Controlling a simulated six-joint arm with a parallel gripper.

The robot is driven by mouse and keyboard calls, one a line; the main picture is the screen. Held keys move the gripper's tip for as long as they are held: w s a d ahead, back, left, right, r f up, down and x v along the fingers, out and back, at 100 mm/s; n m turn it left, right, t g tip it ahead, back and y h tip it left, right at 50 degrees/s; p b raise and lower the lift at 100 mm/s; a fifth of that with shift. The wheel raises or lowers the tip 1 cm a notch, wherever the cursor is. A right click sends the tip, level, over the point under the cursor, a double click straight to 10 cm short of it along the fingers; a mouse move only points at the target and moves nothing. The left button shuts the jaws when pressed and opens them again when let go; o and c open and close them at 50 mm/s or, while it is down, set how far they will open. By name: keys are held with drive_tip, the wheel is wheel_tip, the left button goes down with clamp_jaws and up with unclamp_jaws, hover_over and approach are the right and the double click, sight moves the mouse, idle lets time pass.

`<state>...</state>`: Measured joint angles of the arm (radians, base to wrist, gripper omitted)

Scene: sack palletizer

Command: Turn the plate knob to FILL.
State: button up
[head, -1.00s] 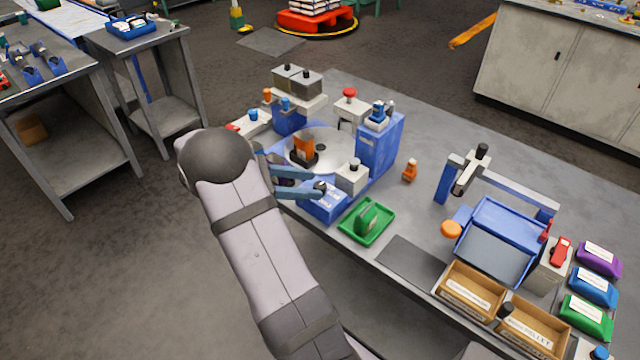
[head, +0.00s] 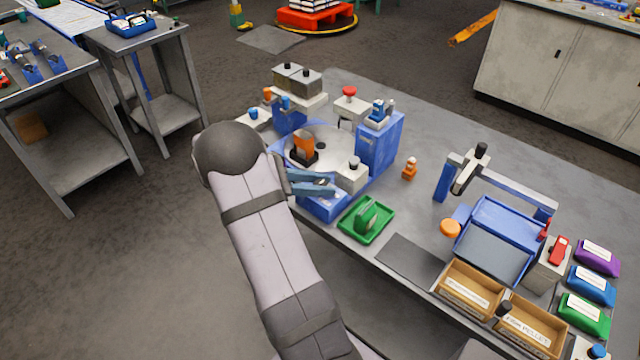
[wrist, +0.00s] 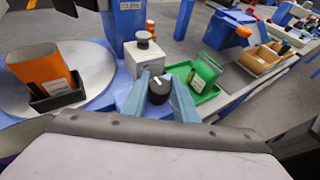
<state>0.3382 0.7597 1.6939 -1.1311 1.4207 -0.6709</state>
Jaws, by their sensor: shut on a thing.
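The plate knob (wrist: 160,92) is black and round with a white pointer mark, on the front of a blue base (head: 325,207). In the wrist view its mark points away from me, slightly left. My gripper (wrist: 159,100) has its two blue fingers on either side of the knob, shut on it. In the head view my gripper (head: 322,185) is over the front blue base, and its fingers mostly hide the knob. The labels on the base are too small to read. The round grey plate (head: 325,137) behind carries an orange sack (head: 304,143) in a black holder.
A grey block with a black button (head: 351,175) stands close beside my fingers. A green tray (head: 367,219) with a green sack is to the right. A tall blue column (head: 378,148) rises behind. Two cardboard boxes (head: 470,290) lie farther right.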

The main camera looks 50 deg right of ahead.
sight(320, 183)
drive_tip(key=shift+m+g+y+p, duration=0.3)
drive_tip(key=shift+m, duration=0.1)
drive_tip(key=m+g+y+p, duration=0.1)
drive_tip(key=m+g+y, duration=0.1)
drive_tip(key=m+y, duration=0.1)
drive_tip(key=shift+g, duration=0.4)
drive_tip(key=shift+m+g+y, duration=0.7)
drive_tip(key=shift+m+y, duration=0.6)
drive_tip(key=shift+m, duration=0.3)
drive_tip(key=shift+y+b, duration=0.3)
drive_tip(key=o, duration=1.1)
drive_tip(key=shift+c, duration=0.2)
drive_tip(key=shift+r, duration=0.1)
wheel_tip(320, 183, up, 10)
drive_tip(key=p, duration=0.9)
